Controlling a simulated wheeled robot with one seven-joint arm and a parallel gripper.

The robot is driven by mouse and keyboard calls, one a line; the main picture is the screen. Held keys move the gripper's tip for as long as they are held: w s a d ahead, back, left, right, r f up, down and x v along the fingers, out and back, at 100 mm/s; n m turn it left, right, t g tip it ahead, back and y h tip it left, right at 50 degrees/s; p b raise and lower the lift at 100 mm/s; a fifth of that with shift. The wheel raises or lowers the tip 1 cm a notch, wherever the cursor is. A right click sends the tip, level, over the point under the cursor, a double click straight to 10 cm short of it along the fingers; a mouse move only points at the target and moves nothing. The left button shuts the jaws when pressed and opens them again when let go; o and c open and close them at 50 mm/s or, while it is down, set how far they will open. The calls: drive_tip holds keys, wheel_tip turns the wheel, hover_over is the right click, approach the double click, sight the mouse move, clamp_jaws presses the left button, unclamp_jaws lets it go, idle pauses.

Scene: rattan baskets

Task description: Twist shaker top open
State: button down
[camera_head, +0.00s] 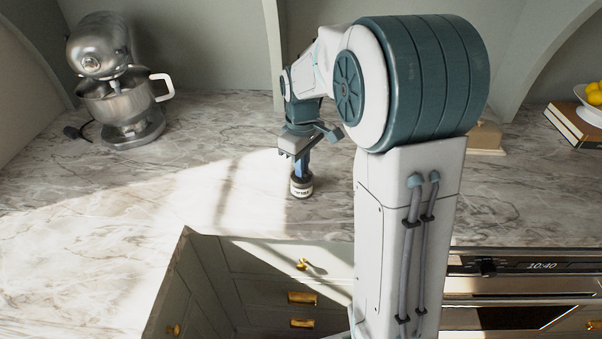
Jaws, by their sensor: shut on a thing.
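The shaker (302,187) is a small round container with a pale, labelled body. It stands upright on the marble counter near the front edge, in the middle of the head view. My gripper (302,172) points straight down from above and is shut on the shaker's top. The fingers and my wrist hide most of the top, so I cannot tell how far it is turned.
A steel stand mixer (118,88) stands at the back left of the marble counter (150,205). Drawers and an oven (520,290) are below the front edge. Books (573,124) and a bowl of yellow fruit (590,108) are at the far right. The counter left of the shaker is clear.

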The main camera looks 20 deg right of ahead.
drive_tip(key=n, duration=0.5)
drive_tip(key=shift+n+p, duration=0.35)
drive_tip(key=shift+n, duration=0.45)
drive_tip(key=c, duration=1.2)
unclamp_jaws()
drive_tip(key=shift+o, duration=0.2)
drive_tip(key=shift+r+p, duration=2.85)
drive_tip(key=shift+r, duration=0.7)
